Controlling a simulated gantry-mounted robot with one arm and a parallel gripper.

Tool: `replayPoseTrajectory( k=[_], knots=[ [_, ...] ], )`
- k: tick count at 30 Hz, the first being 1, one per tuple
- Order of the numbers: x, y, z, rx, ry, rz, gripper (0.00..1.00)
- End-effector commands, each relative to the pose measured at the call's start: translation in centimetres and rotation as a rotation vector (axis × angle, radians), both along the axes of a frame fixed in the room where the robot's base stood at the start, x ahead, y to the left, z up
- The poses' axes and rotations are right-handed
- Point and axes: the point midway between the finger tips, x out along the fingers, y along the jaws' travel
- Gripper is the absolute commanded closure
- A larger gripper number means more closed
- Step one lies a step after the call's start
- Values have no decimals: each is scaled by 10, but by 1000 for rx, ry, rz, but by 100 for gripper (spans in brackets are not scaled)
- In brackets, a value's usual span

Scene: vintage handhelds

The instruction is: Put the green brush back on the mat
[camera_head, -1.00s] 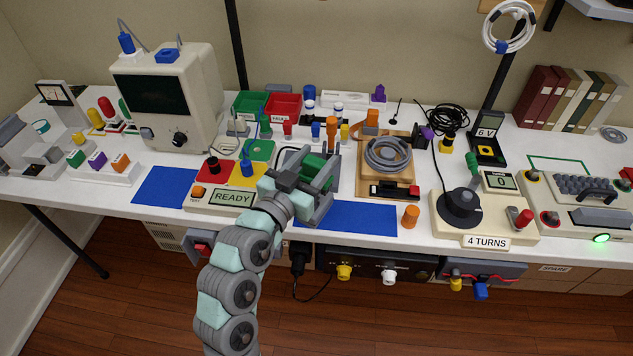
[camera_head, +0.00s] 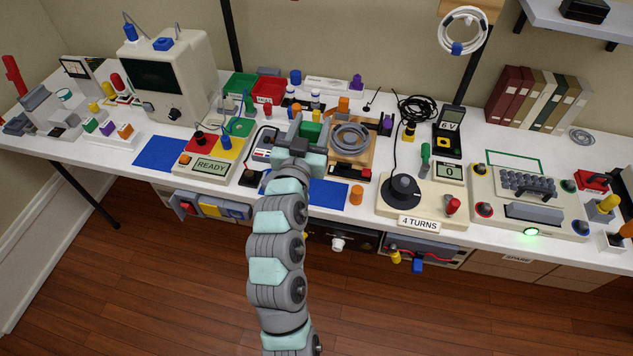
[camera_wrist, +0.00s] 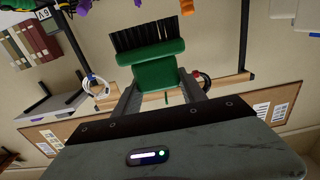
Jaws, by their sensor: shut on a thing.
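The green brush (camera_wrist: 156,72), with a green back and black bristles, is between the fingers of my gripper (camera_wrist: 160,90) in the wrist view. The gripper is shut on its green handle, and the bristles point away from the palm. In the head view a green part of the brush (camera_head: 309,133) shows between the jaws of my gripper (camera_head: 310,127), over the bench left of a coil on a wooden board. One blue mat (camera_head: 328,194) lies at the bench's front, partly behind my arm. Another blue mat (camera_head: 160,153) lies farther left, bare. I cannot tell which mat is meant.
The coil board (camera_head: 365,158) stands close right of my gripper. An orange knob (camera_head: 356,194) stands at the right mat's edge. The READY box (camera_head: 208,166) is to the left, and the 4 TURNS winder (camera_head: 402,188) is to the right. Bins stand behind.

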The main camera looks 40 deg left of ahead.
Motion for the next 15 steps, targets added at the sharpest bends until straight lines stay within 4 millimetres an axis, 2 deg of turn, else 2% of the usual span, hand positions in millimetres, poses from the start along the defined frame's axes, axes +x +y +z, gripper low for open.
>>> replayPoseTrajectory(
  k=[1, 6, 12, 15],
  knots=[
    [0, 0, -22, -6, 7, -1, 100],
    [0, -1, -71, -7, 9, -3, 100],
    [0, 0, -117, -3, 6, -3, 100],
    [0, 0, -129, -2, 4, -1, 100]
  ],
)
